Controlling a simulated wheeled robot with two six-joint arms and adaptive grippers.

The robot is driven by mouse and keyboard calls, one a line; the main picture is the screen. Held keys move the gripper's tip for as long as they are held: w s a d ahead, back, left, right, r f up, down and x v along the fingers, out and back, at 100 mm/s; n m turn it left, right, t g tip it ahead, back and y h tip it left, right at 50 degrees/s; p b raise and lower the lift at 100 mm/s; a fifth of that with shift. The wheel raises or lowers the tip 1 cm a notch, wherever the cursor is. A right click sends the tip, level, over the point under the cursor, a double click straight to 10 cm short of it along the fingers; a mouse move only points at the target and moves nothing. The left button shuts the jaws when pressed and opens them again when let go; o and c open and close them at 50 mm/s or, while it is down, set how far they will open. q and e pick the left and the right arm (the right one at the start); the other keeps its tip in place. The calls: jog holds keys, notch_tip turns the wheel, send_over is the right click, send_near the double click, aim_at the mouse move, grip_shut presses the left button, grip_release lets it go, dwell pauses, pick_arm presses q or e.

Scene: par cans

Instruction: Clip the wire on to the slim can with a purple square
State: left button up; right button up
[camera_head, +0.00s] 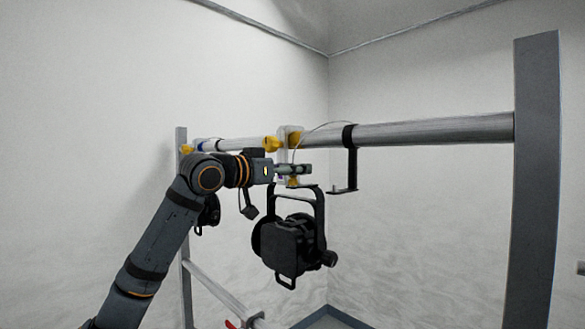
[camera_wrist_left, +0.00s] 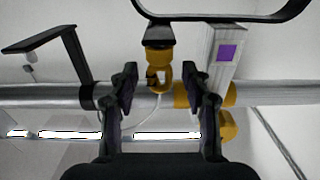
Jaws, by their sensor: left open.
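A black slim can (camera_head: 293,243) hangs by its yoke from the bar in the head view. Its yoke (camera_wrist_left: 220,20) crosses the top of the left wrist view. A pale clamp post with a purple square (camera_wrist_left: 227,52) stands right of the fingers. A yellow clip (camera_wrist_left: 159,62) shows between my left gripper's fingertips (camera_wrist_left: 160,80), without visible finger contact. My left gripper (camera_head: 303,169) is open, just above the can's yoke. A thin pale wire (camera_head: 322,124) arcs over the bar; it also curves behind the fingers in the wrist view (camera_wrist_left: 150,117). My right gripper is out of view.
The metal bar (camera_head: 432,131) runs across to a grey upright post (camera_head: 536,180). A black L-shaped bracket (camera_head: 352,165) hangs from it, right of my gripper. Another dark can (camera_head: 208,212) is partly hidden behind my left arm. Space below the bar at right is clear.

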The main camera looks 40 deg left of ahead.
pick_arm(q)
jog(key=shift+r, duration=0.55)
notch_tip(320, 180, up, 8)
jog(key=shift+d+f, duration=0.1)
jog(key=shift+r, duration=0.55)
jog(key=shift+s+a, duration=0.1)
jog(key=shift+a, duration=0.1)
